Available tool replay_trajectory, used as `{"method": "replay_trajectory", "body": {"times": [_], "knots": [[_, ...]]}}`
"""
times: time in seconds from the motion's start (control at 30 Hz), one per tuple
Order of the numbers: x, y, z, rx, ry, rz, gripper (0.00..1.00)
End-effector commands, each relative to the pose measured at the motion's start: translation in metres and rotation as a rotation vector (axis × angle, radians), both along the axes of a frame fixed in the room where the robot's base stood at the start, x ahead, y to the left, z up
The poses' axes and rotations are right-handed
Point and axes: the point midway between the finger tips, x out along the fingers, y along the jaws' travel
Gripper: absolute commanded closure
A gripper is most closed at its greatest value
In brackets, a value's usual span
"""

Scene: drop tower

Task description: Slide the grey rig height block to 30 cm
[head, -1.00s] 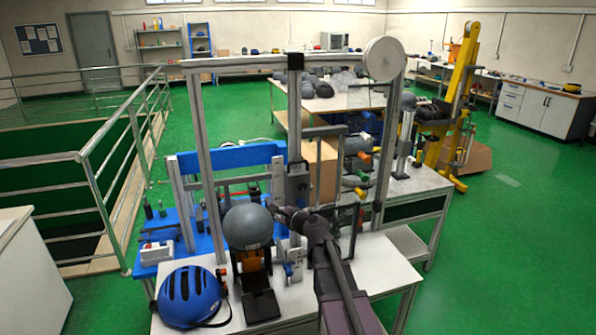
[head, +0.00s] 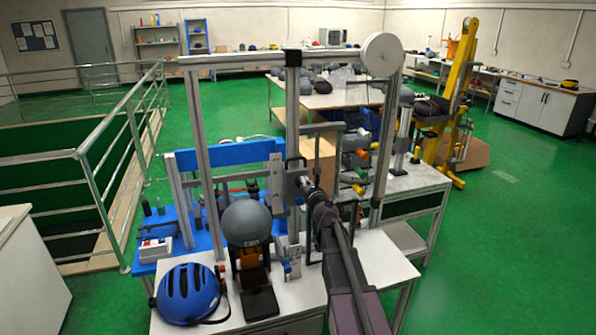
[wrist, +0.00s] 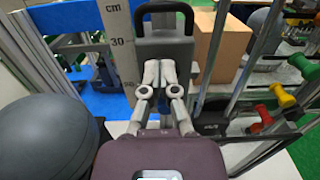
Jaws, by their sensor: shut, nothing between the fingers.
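The grey rig height block (wrist: 165,48) with a black loop handle fills the upper middle of the wrist view. In the head view the block (head: 294,181) sits on the rig's upright, partly behind my gripper. A vertical cm scale (wrist: 118,60) stands just left of it, and its 30 mark shows beside the block's upper part. My gripper (wrist: 159,75) is shut and empty, its fingertips in front of the block's lower face. I cannot tell if they touch it. In the head view my gripper (head: 304,186) reaches the block from the front right.
A grey ball-like form (head: 246,222) on a stand is left of the arm; it looms at the wrist view's left. A blue helmet (head: 188,293) lies on the white table. Coloured knobs (wrist: 282,97) and rig posts stand at right.

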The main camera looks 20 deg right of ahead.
Motion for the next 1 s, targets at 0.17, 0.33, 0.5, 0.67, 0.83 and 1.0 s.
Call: {"method": "replay_trajectory", "body": {"times": [0.17, 0.33, 0.5, 0.67, 0.83, 1.0], "knots": [[0.008, 0.0, 0.001, -0.001, 0.0, 0.001, 1.0], [0.025, 0.0, 0.001, -0.002, 0.0, 0.002, 1.0], [0.049, 0.0, 0.003, -0.003, 0.0, 0.002, 1.0], [0.071, 0.0, 0.004, -0.002, 0.0, 0.001, 1.0], [0.089, 0.0, 0.005, -0.002, 0.0, 0.001, 1.0], [0.098, 0.0, 0.005, -0.002, 0.0, 0.001, 1.0]]}}
